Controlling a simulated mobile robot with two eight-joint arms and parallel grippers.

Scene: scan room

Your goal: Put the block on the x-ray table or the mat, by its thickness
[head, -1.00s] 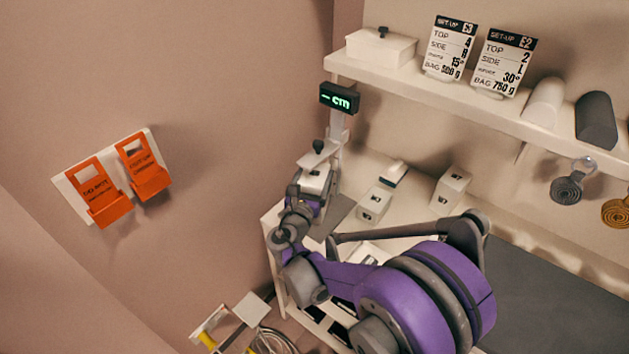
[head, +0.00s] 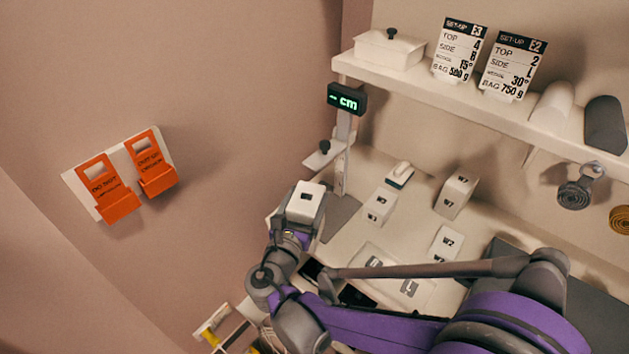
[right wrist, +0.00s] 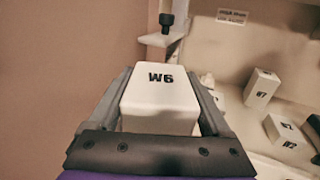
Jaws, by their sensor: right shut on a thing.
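My right gripper (head: 300,218) is shut on a white block (head: 306,195), marked W6 in the right wrist view (right wrist: 160,82). The block is held up, in front of and below the arm of the thickness gauge (head: 325,154), and looks apart from it. The gauge's display (head: 346,100) reads "-- cm". A dark grey surface (head: 595,308) lies at the right edge, partly behind my arm; I cannot tell whether it is the x-ray table or the mat. My left gripper is not in view.
Other white blocks stand on the counter: W7 (head: 456,193), W2 (head: 446,242) and one at left (head: 380,204). The shelf (head: 450,92) holds a lidded box (head: 388,50) and set-up cards. Orange holders (head: 153,172) hang on the left wall.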

